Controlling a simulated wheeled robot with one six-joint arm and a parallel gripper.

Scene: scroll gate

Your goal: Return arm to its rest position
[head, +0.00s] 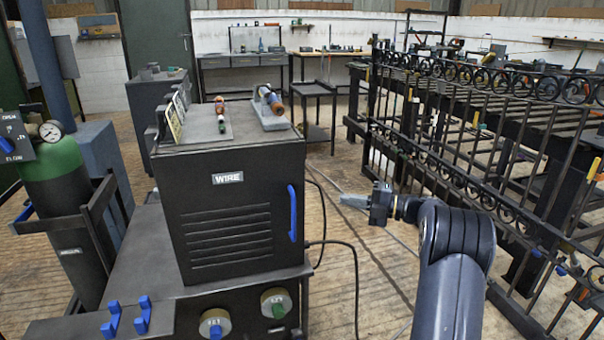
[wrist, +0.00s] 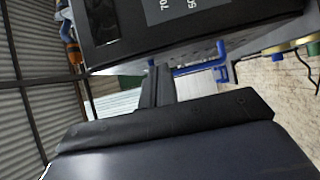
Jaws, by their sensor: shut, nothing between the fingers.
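My gripper (head: 352,201) is at the end of my dark blue arm, in the middle of the head view. It is in free air to the right of the black WIRE machine (head: 228,215), apart from it, with the fingers pointing left. In the wrist view the closed dark fingers (wrist: 158,88) show with nothing between them. The wrist view also shows part of the black machine (wrist: 190,25) and its blue handle (wrist: 205,68) beyond the fingers.
A black scrollwork iron gate (head: 480,150) stands along the right, close to my arm. A cable (head: 355,270) hangs beside the machine onto the floor. Workbenches (head: 240,72) line the back wall.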

